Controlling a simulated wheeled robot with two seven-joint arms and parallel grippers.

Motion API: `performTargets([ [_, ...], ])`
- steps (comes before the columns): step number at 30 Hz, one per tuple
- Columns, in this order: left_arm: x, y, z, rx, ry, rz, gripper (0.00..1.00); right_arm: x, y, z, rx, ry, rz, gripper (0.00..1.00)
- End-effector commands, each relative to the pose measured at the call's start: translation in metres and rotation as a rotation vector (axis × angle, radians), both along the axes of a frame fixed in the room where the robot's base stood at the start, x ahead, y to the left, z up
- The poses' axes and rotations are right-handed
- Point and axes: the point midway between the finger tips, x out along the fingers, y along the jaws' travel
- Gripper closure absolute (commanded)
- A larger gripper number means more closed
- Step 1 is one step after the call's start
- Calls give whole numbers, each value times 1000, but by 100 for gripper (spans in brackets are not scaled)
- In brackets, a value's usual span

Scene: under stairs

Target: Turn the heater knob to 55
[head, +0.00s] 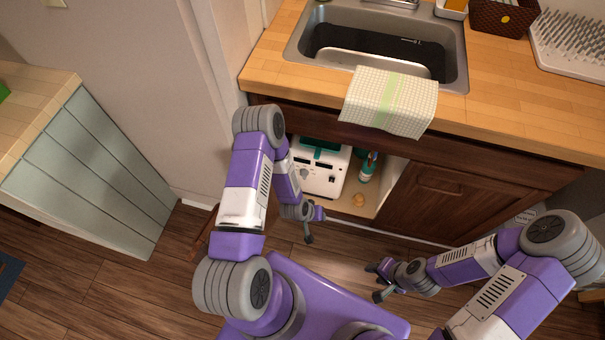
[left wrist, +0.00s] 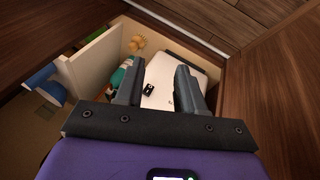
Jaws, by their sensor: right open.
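The heater looks to be the white box (head: 323,172) with a teal patch on top, inside the open cabinet under the sink. My left gripper (head: 312,228) is in front of the cabinet opening and partly hides the heater's lower left. In the left wrist view its fingers (left wrist: 157,88) are apart and empty. My right gripper (head: 376,281) is open and empty above the floor.
A closed brown door (head: 435,200) is farther right. A checked towel (head: 390,100) hangs from the counter (head: 490,110) above. The floor in front is clear.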

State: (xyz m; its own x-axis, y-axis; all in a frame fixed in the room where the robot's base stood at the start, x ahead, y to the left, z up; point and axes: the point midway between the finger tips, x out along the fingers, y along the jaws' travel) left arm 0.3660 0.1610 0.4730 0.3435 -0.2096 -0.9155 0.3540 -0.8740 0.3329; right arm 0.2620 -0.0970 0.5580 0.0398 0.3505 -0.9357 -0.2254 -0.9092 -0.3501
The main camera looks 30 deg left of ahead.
Motion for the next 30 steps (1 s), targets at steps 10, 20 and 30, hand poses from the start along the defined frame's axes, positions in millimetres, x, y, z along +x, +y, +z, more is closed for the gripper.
performTargets([
  [10,92,132,-98,146,-534,246,62,0,0,18,0,1,0,57],
  [20,99,154,-108,120,-833,247,62,0,0,25,0,1,0,57],
  [30,135,155,-123,115,-861,241,62,0,0,3,0,1,0,57],
])
